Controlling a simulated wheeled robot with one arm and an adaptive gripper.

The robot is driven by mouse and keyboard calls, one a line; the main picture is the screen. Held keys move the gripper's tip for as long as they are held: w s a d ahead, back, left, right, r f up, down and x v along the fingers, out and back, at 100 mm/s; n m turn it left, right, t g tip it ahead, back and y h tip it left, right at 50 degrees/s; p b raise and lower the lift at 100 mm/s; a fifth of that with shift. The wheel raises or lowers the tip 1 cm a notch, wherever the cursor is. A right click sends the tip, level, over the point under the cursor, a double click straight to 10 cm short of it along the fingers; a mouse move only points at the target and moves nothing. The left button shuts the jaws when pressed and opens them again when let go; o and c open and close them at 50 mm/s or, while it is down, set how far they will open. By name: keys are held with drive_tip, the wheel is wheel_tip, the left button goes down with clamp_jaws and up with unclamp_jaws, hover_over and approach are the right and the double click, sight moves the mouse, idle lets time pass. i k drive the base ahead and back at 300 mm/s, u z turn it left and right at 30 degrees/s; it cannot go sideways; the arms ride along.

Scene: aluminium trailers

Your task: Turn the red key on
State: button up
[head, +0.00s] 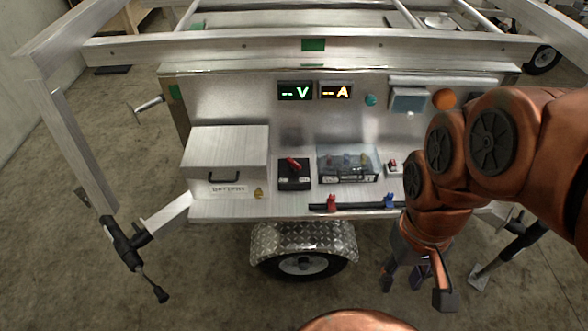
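A red key (293,163) sits on top of a black switch box (294,179) on the trailer's front shelf, left of the shelf's middle. The key lies slanted on the box, and I cannot tell its on or off position. My gripper (416,290) hangs at the lower right, in front of and below the shelf edge. Its fingers are spread apart with nothing between them. It is well to the right of the key and touches nothing that I can see.
A silver battery box (225,160) stands left of the switch. A clear-covered battery (348,168) and a small red switch (392,164) are to its right. A red clamp (331,202) and a blue clamp (389,201) sit on a black bar at the shelf's front edge. Displays (314,90) read "--V" and "--A".

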sight(295, 165)
drive_tip(key=k, duration=0.65)
drive_tip(key=u, duration=0.85)
drive_tip(key=i, duration=1.2)
drive_tip(key=z, duration=0.1)
